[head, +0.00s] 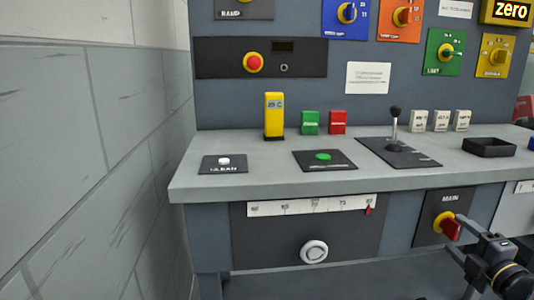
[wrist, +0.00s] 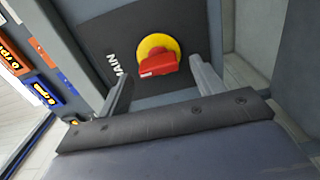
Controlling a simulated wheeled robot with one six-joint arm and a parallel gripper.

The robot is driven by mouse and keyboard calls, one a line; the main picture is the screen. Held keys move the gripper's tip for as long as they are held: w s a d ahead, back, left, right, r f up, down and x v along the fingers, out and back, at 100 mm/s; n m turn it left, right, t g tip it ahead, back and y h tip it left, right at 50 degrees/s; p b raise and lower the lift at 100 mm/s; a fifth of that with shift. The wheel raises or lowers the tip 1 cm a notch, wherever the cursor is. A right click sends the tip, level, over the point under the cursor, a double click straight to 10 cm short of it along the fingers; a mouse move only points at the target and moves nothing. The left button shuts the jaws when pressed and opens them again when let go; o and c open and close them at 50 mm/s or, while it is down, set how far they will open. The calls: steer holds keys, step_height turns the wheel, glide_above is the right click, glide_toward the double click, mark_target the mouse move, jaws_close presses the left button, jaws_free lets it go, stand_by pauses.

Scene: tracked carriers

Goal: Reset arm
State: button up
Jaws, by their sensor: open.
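The MAIN switch has a red handle (head: 451,229) on a yellow disc, set on a dark panel under the right part of the desk. In the wrist view the red handle (wrist: 157,65) and the yellow disc (wrist: 158,43) are ahead of my gripper. My gripper (wrist: 162,75) is open, its two grey fingers on either side of the handle with gaps showing. In the head view my gripper (head: 463,236) is at the lower right, close to the switch. Whether a finger touches the handle or panel cannot be told.
The desk top (head: 270,180) overhangs the switch panel. It carries a black lever (head: 394,120), a green button (head: 323,156), a white button (head: 224,160) and a black tray (head: 489,148). A slider scale (head: 315,206) and white knob (head: 314,251) are left of the switch.

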steer(key=s+p, duration=0.3)
steer(key=s, duration=0.7)
steer(key=w+b, duration=0.2)
steer(key=w, duration=0.3)
steer(key=w+b, duration=0.2)
steer(key=w, duration=0.4)
steer(key=shift+w+a+f, duration=0.15)
steer(key=shift+w, duration=0.1)
steer(key=shift+s+r+m+p, duration=0.15)
steer(key=shift+r+m+p, duration=0.1)
steer(key=shift+m+p, duration=0.25)
steer(key=shift+r+m, duration=0.1)
steer(key=shift+m, duration=0.4)
steer(key=m+p, duration=0.3)
steer(key=shift+r, duration=0.15)
steer(key=m+p, duration=0.3)
steer(key=shift+m, duration=0.3)
steer(key=m+p, duration=0.1)
steer(key=m, duration=0.1)
steer(key=m+p, duration=0.1)
steer(key=p, duration=0.1)
steer(key=m+p, duration=0.2)
steer(key=shift+d+r+m, duration=0.1)
steer(key=shift+d+m, duration=0.15)
steer(key=shift+m, duration=0.05)
steer(key=shift+d+f+m+p, duration=0.1)
steer(key=shift+f+m+p, duration=0.1)
steer(key=shift+m+p, duration=1.5)
steer(key=shift+m+b, duration=0.3)
